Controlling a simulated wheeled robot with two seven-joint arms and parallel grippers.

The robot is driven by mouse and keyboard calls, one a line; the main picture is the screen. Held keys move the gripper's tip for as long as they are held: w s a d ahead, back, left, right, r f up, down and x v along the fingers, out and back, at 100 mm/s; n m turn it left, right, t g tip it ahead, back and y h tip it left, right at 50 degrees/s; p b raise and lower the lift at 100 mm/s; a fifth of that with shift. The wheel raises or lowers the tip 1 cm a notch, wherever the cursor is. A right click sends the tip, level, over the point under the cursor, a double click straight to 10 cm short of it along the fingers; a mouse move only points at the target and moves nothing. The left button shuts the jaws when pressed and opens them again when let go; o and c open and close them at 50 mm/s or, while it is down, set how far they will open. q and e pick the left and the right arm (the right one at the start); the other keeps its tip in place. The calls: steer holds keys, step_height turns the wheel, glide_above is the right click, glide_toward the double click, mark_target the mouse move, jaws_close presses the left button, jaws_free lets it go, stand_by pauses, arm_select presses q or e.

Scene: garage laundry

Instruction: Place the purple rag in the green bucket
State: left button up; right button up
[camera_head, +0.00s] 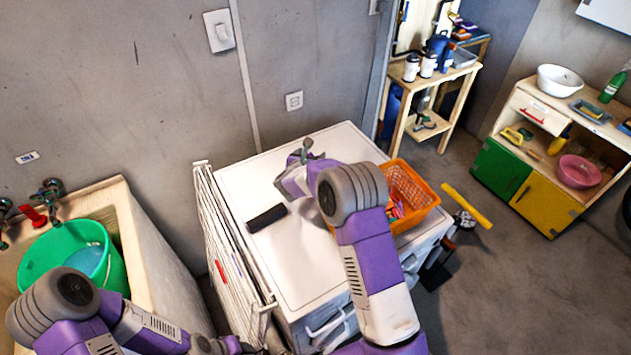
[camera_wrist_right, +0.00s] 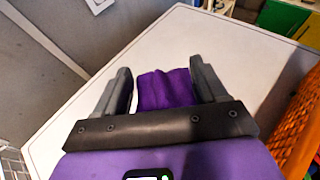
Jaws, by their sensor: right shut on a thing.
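The purple rag (camera_wrist_right: 166,90) shows in the right wrist view between the two dark fingers of my right gripper (camera_wrist_right: 162,85), which is shut on it. In the head view my right gripper (camera_head: 300,158) is over the far part of the white machine top; the rag cannot be made out there. The green bucket (camera_head: 62,262) stands in the pale sink at the far left, with something bluish inside. My left arm passes in front of its lower edge.
The white machine top (camera_head: 300,265) carries a black block (camera_head: 267,218) and an orange basket (camera_head: 412,205). A folded white drying rack (camera_head: 228,255) stands between machine and sink (camera_head: 150,250). Taps (camera_head: 45,190) rise behind the bucket. Shelves (camera_head: 545,150) stand at the right.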

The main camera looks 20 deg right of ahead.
steer(key=shift+s+f+b, duration=0.15)
steer(key=shift+f+b, duration=0.2)
steer(key=shift+f, duration=3.65)
steer(key=shift+f, duration=0.1)
steer(key=shift+f, duration=0.1)
steer(key=o, duration=0.8)
steer(key=shift+c, duration=0.2)
